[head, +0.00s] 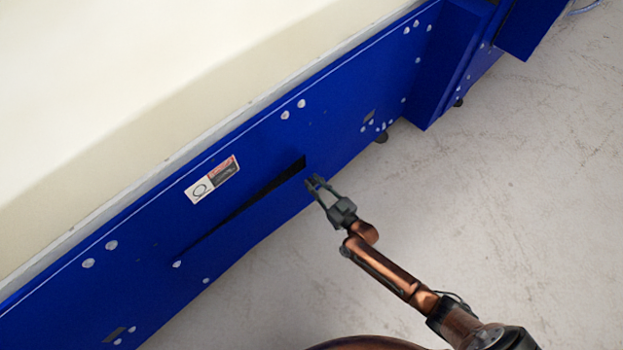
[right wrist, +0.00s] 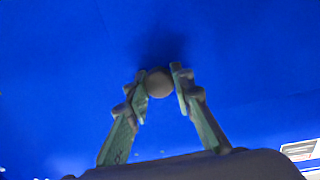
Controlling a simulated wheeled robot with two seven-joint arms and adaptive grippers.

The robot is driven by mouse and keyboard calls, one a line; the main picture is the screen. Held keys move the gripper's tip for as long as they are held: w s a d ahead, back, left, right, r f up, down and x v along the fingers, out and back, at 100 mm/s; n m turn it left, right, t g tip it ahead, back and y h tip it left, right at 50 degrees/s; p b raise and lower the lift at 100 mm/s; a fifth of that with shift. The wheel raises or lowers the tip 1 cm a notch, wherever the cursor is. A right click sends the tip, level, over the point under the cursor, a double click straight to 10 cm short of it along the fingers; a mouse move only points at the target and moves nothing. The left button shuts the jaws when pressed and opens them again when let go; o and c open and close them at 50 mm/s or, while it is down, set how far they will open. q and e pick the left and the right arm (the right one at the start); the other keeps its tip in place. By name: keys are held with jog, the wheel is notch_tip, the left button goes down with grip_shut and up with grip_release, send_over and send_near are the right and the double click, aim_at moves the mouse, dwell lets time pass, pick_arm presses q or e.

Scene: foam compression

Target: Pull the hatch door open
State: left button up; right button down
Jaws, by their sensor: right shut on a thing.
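The blue hatch door (head: 250,222) is in the lower part of the long blue side panel in the head view. A dark wedge-shaped gap shows along its upper edge, narrow at the left and wider at the right, so the door stands partly open. My right gripper (head: 315,182) is at the door's right end. The knob is hidden by the fingers in the head view. My left gripper is not in view.
The blue side panel (head: 345,125) carries a label (head: 212,180) and round white fasteners. A cream block (head: 130,80) lies above it. A blue box-like part (head: 445,65) juts out at upper right. The grey floor (head: 510,190) to the right is clear.

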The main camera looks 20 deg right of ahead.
jog(key=shift+m+h, duration=0.5)
jog(key=shift+h, duration=0.2)
jog(key=s+p, duration=0.2)
jog(key=s, duration=0.1)
jog(key=s+p, duration=0.1)
jog(key=s, duration=0.1)
jog(key=shift+d+r, duration=0.25)
jog(key=shift+r, duration=0.1)
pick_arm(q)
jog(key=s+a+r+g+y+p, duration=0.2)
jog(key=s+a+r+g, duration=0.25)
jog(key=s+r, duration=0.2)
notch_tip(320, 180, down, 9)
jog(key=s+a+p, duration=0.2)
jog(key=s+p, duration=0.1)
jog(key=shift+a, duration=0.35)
pick_arm(e)
jog(key=s+m+h, duration=0.2)
jog(key=s+h, duration=0.2)
jog(key=s, duration=0.9)
jog(key=shift+f+m+t, duration=0.3)
jog(key=shift+f+m, duration=0.05)
jog(key=shift+m, duration=0.05)
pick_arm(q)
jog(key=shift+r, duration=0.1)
pick_arm(e)
jog(key=c, duration=1.7)
grip_release()
jog(key=shift+d, duration=0.1)
jog(key=shift+s, duration=0.1)
